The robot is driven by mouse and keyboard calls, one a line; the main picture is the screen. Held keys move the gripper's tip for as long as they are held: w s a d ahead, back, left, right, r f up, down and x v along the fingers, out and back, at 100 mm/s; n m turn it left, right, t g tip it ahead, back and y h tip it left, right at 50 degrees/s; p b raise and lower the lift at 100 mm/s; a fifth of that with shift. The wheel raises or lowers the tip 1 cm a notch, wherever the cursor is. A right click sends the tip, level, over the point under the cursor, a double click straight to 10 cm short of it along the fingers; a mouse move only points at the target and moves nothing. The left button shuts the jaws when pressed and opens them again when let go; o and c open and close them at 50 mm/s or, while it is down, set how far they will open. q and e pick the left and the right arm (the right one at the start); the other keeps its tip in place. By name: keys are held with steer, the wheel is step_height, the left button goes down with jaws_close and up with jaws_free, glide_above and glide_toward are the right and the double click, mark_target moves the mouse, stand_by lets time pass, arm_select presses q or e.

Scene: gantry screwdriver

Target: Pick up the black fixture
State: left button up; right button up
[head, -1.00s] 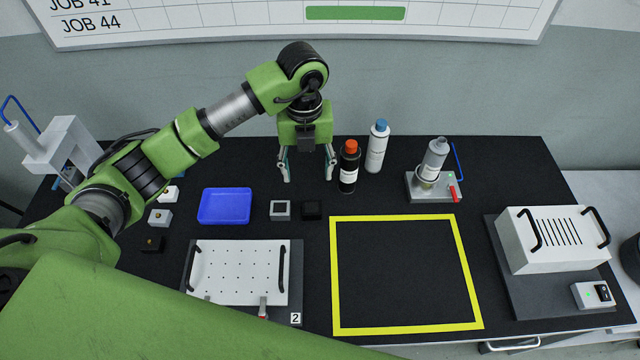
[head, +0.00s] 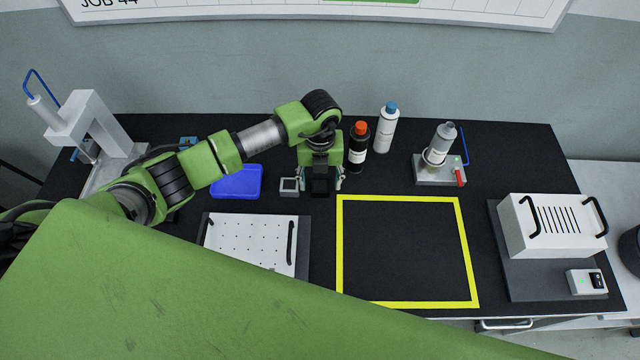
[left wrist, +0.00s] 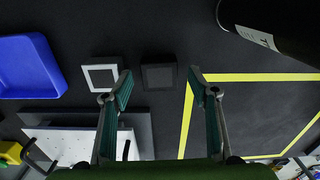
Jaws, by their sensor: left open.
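The black fixture (head: 320,188) is a small dark square block on the black table, just right of a grey-and-white square fixture (head: 289,187). My left gripper (head: 320,181) is above it, pointing down, with a finger to either side in the head view. In the left wrist view the black fixture (left wrist: 159,75) appears between the open fingertips of the left gripper (left wrist: 158,82), with nothing gripped. The grey fixture (left wrist: 101,75) is just outside the left finger there. My right gripper is not in view.
A dark bottle with an orange cap (head: 358,150) stands close right of the gripper, a white blue-capped bottle (head: 386,130) behind. A blue tray (head: 238,182) lies left. A white perforated plate (head: 250,240) and a yellow-outlined empty area (head: 342,250) lie in front.

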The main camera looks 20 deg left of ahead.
arm_select(q)
steer(key=shift+f, duration=0.6)
steer(key=c, duration=1.3)
steer(key=shift+r, duration=0.1)
